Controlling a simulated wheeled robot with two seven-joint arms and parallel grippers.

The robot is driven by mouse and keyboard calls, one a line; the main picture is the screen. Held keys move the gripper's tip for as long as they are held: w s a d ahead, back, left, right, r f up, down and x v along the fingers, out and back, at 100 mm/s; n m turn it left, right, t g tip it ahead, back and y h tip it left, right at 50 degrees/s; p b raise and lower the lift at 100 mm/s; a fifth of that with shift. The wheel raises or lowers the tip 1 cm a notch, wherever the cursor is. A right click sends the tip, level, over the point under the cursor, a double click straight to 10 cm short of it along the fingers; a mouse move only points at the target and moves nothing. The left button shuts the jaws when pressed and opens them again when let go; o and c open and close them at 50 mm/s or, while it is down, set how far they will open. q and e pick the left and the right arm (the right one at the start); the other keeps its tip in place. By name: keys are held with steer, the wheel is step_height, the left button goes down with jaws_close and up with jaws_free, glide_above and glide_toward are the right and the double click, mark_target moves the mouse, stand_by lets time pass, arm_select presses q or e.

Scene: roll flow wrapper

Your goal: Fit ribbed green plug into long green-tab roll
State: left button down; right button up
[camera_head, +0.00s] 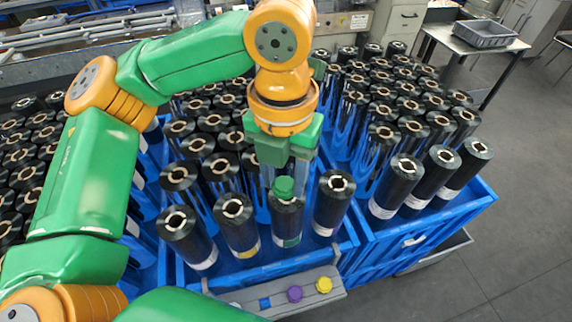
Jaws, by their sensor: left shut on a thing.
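The green plug (283,187) is between the fingertips of my left gripper (284,180), which is shut on it and points down. The plug is directly over the top end of a black roll with a green tab (288,241), hiding the roll's core hole. From this angle I cannot tell whether the plug is in the core or just above it. The plug's ribs are too small to make out. The green-tab roll stands in the front row of a blue crate (319,259). My right gripper is not in view.
A grey rack (312,298) in front of the crate holds a blue plug (265,303), a purple plug (295,293) and a yellow plug (324,284). Rolls stand close on both sides, including a yellow-tab roll (236,222). Another blue crate (440,222) adjoins at right. Open floor lies beyond.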

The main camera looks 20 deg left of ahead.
mark_target(288, 175)
arm_select(q)
steer(key=w+f+b, duration=0.2)
steer(key=f, duration=0.1)
steer(key=shift+f, duration=0.15)
steer(key=shift+w, duration=0.1)
steer(key=shift+s+r, duration=0.25)
steer(key=shift+s, duration=0.25)
steer(key=shift+w, duration=0.1)
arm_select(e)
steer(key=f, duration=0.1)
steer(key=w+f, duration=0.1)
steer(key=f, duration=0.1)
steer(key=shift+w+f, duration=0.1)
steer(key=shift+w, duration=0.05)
arm_select(q)
steer(key=shift+w, duration=0.15)
steer(key=shift+p, duration=0.6)
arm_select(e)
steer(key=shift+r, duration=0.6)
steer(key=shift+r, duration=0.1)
